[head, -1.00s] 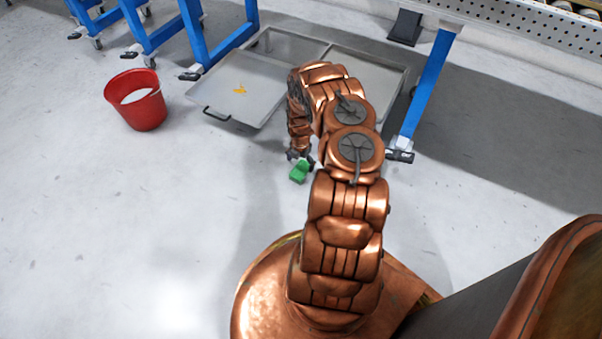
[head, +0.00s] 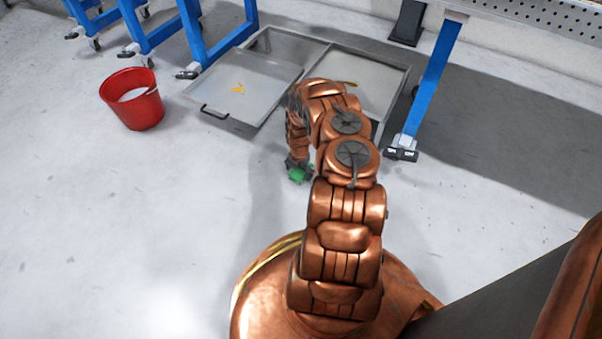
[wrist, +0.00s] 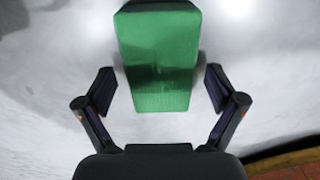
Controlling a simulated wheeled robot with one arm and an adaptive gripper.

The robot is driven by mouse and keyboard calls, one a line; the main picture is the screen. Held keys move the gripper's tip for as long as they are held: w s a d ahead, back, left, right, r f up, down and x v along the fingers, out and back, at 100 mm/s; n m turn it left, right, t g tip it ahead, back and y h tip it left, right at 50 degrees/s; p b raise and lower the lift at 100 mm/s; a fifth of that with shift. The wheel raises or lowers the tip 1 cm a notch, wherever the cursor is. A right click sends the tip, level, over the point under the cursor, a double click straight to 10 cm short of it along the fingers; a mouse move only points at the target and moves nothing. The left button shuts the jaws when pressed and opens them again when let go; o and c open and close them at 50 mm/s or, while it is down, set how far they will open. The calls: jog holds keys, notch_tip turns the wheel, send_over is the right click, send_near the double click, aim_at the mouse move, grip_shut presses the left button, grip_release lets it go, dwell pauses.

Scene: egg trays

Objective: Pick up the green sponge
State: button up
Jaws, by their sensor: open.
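The green sponge (head: 297,176) lies on the pale floor in the head view, partly hidden by my gripper (head: 299,166) just above it. In the wrist view the sponge (wrist: 158,60) is a green block, long side running up the picture, with a shadow across its middle. My gripper (wrist: 158,92) is open there, one finger on each side of the sponge's lower part. A gap shows between the sponge and each finger. I cannot tell the exact height of the fingertips above the floor.
A red bucket (head: 146,112) stands at the left. A grey metal tray (head: 262,104) holding a yellow spill lies behind the sponge, beside a second metal tray (head: 372,86). A blue table leg (head: 432,78) stands at the right.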

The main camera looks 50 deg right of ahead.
aim_at(299, 171)
jog(key=shift+c, duration=0.4)
jog(key=c, duration=1.1)
jog(key=shift+r, duration=0.15)
jog(key=shift+c, duration=0.3)
notch_tip(299, 171, up, 10)
jog(key=p, duration=0.5)
